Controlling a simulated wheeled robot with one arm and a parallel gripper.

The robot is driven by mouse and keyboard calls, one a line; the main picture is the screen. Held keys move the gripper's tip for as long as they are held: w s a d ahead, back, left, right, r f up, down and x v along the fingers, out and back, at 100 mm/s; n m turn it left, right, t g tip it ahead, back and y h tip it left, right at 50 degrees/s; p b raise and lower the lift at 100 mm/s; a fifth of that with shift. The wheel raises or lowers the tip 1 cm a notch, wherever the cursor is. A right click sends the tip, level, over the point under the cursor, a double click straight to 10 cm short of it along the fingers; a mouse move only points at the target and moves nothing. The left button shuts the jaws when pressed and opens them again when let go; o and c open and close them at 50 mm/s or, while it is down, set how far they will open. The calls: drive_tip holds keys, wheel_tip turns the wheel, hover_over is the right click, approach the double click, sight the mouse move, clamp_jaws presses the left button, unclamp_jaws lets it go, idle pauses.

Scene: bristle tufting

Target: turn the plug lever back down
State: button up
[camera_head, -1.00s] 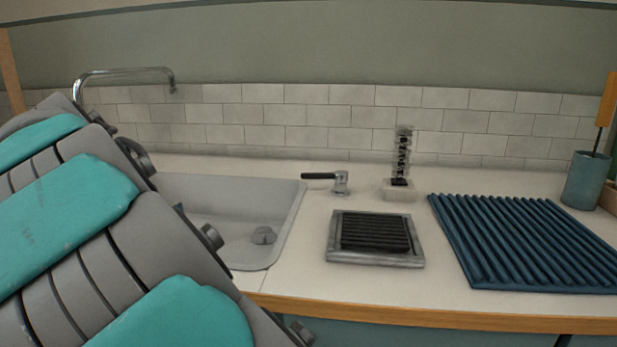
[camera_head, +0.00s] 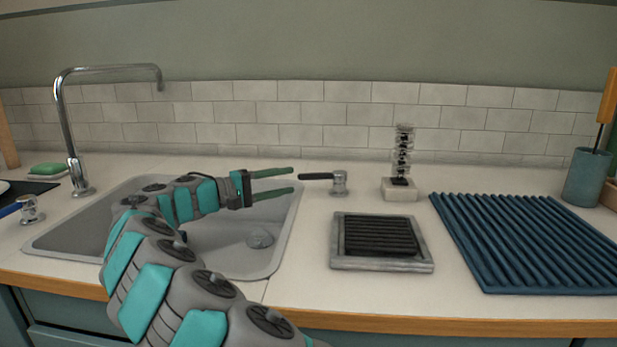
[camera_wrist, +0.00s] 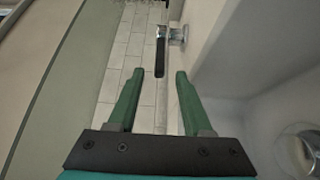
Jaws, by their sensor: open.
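The plug lever (camera_head: 318,176) has a black handle on a chrome post (camera_head: 340,184), on the counter just right of the sink. Its handle lies about level and points left, toward my gripper. In the wrist view the black handle (camera_wrist: 160,58) sits ahead, in line with the gap between the fingers. My gripper (camera_head: 292,180) has green fingers, is open and empty, and is over the sink's right side. Its tips are close to the handle's end. They also show in the wrist view (camera_wrist: 159,76). Contact is not visible. A grey plug (camera_head: 260,238) sits in the sink.
The sink (camera_head: 282,262) is below my arm. A chrome tap (camera_head: 68,130) and a blue-handled lever (camera_head: 30,210) stand left. A framed black grille (camera_head: 340,265), a clear stacked column (camera_head: 403,150) and a blue ribbed mat (camera_head: 520,235) are right of the lever.

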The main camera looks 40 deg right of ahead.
sight(303, 178)
drive_tip(key=x, duration=0.7)
drive_tip(key=shift+s+d+p, duration=0.1)
drive_tip(key=shift+d+p, duration=0.25)
clamp_jaws()
idle(1.1)
